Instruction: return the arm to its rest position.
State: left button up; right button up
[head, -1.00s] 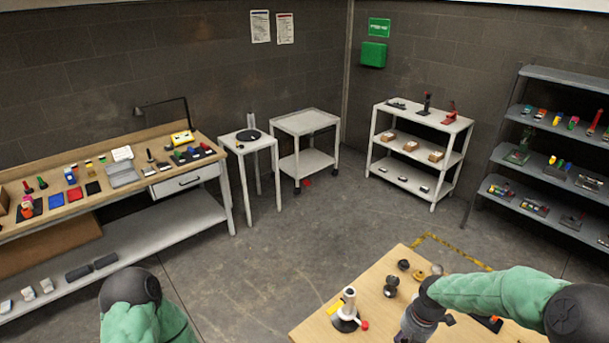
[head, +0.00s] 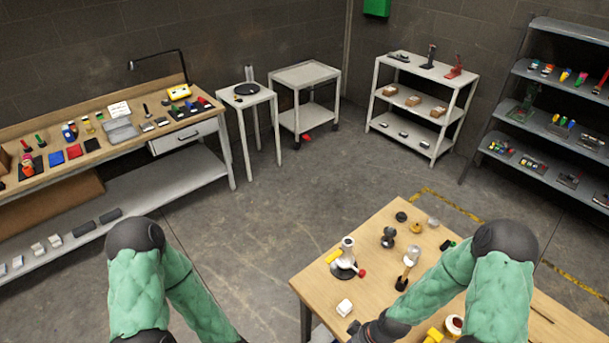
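My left arm (head: 138,275) stands at the lower left with its elbow up. Its forearm runs down and right out of the bottom edge, so the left gripper is out of view. My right arm (head: 490,280) is bent over the wooden table (head: 325,280) at the lower right. Its forearm points down and left. The dark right gripper (head: 372,331) is at the bottom edge, low over the table's front left part and partly cut off. I cannot tell whether its fingers are open or shut, or whether they hold anything.
A workbench (head: 50,190) stands at the left. The floor between (head: 290,210) is clear.

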jog(key=s+a+f+m, duration=0.3)
jog(key=s+f+m, duration=0.1)
jog(key=s+m, duration=0.4)
jog(key=w+a+f+b, duration=0.1)
jog(key=w+f+b, duration=0.2)
jog(key=f+b, duration=1.4)
jog(key=b, duration=0.2)
jog(key=shift+a+f+b, duration=0.15)
jog(key=shift+f+b, duration=0.15)
jog(key=shift+b, duration=0.05)
